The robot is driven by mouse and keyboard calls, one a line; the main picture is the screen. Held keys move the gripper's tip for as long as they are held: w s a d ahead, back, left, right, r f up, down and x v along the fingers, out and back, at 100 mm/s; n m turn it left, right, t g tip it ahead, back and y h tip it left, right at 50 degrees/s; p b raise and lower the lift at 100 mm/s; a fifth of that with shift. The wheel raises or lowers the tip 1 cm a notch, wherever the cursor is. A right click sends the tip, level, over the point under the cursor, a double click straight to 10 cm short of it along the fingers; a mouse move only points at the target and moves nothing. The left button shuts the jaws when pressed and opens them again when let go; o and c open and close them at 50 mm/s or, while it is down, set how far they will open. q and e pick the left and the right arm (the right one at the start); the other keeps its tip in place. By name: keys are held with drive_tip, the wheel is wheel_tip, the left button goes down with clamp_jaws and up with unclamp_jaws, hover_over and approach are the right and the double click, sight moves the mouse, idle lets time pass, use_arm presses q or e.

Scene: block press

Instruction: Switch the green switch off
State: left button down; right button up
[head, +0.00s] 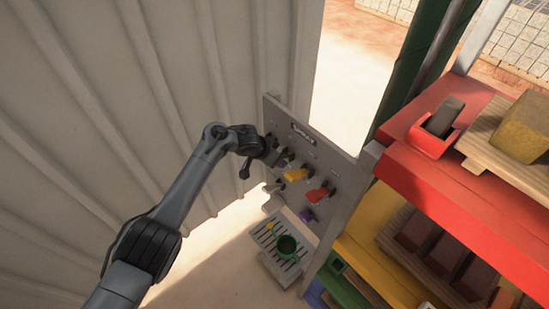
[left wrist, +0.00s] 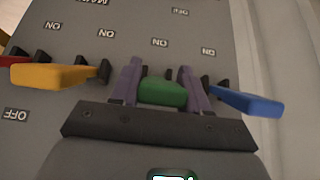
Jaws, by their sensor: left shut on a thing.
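The green switch (left wrist: 163,93) sits on a grey panel (left wrist: 130,30) between a yellow switch (left wrist: 60,76) and a blue switch (left wrist: 248,103) in the left wrist view. My left gripper (left wrist: 162,88) is shut on the green switch, with one purple finger on each side of it. In the head view my left gripper (head: 277,155) is at the upper left part of the upright panel (head: 338,170) and hides the green switch. My right gripper is in neither view.
The yellow switch (head: 296,174) and a red switch (head: 318,195) are close to the right of my gripper. A red shelf (head: 440,190) stands at right, and a corrugated wall (head: 150,100) fills the left.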

use_arm(q)
drive_tip(key=c, duration=1)
unclamp_jaws()
drive_tip(key=o, duration=0.4)
drive_tip(key=shift+c, duration=0.2)
drive_tip(key=shift+r, duration=0.15)
drive_tip(key=shift+a+r, duration=0.1)
drive_tip(key=shift+r, duration=0.1)
drive_tip(key=v, duration=1)
drive_tip(key=shift+s, duration=0.1)
